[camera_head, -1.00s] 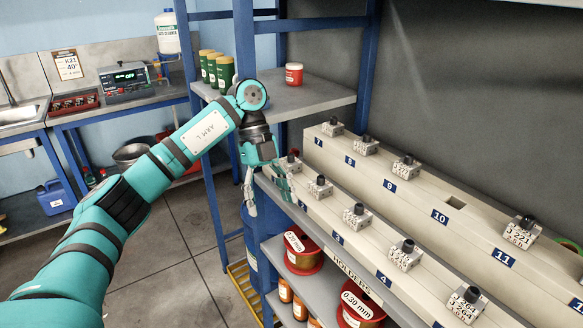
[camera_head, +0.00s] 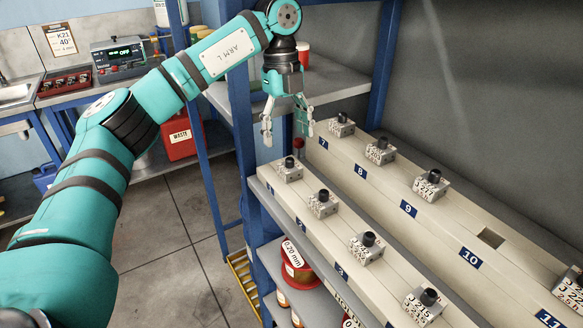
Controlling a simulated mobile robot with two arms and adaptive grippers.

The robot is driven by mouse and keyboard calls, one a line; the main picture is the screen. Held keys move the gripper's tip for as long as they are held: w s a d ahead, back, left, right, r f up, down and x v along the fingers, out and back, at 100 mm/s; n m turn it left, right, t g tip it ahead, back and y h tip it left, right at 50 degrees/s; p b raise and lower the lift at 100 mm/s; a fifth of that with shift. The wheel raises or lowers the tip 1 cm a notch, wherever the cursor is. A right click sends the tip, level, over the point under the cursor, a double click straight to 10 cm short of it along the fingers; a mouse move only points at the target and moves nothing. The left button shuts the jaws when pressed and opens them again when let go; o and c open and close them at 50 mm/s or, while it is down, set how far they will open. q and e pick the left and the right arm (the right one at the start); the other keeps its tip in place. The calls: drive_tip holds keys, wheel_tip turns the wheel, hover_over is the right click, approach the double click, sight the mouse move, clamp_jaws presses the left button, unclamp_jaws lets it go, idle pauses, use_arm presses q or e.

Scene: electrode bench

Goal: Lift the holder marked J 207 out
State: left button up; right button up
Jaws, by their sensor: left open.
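Several grey block holders with black knobs sit in two cream racks. In the front rack, one holder (camera_head: 289,169) is at the far left end, followed by a second (camera_head: 322,203), a third (camera_head: 366,247) and another (camera_head: 424,304). The back rack bears holders by labels 7 (camera_head: 342,125), 8 (camera_head: 380,150) and 9 (camera_head: 431,185). Their printed marks are too small to read surely, so I cannot tell which is J 207. My left gripper (camera_head: 288,135) is open, empty and pointing down, above the left end of the racks. My right gripper is out of view.
The slot by label 10 (camera_head: 491,238) is empty. A small dark red object (camera_head: 299,146) shows near the left fingertips. A blue shelf post (camera_head: 240,120) stands behind my left arm. A red spool (camera_head: 300,270) lies on the shelf below.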

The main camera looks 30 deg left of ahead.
sight(288, 158)
use_arm(q)
drive_tip(key=shift+s+f, duration=0.2)
drive_tip(key=shift+f, duration=0.8)
drive_tip(key=shift+w+f, duration=0.1)
drive_tip(key=shift+f, duration=0.25)
drive_tip(key=f, duration=0.1)
drive_tip(key=f+p, duration=0.1)
drive_tip(key=f, duration=0.2)
drive_tip(key=shift+d+f, duration=0.35)
drive_tip(key=shift+f+p, duration=0.3)
drive_tip(key=shift+f, duration=0.3)
drive_tip(key=c, duration=0.8)
clamp_jaws()
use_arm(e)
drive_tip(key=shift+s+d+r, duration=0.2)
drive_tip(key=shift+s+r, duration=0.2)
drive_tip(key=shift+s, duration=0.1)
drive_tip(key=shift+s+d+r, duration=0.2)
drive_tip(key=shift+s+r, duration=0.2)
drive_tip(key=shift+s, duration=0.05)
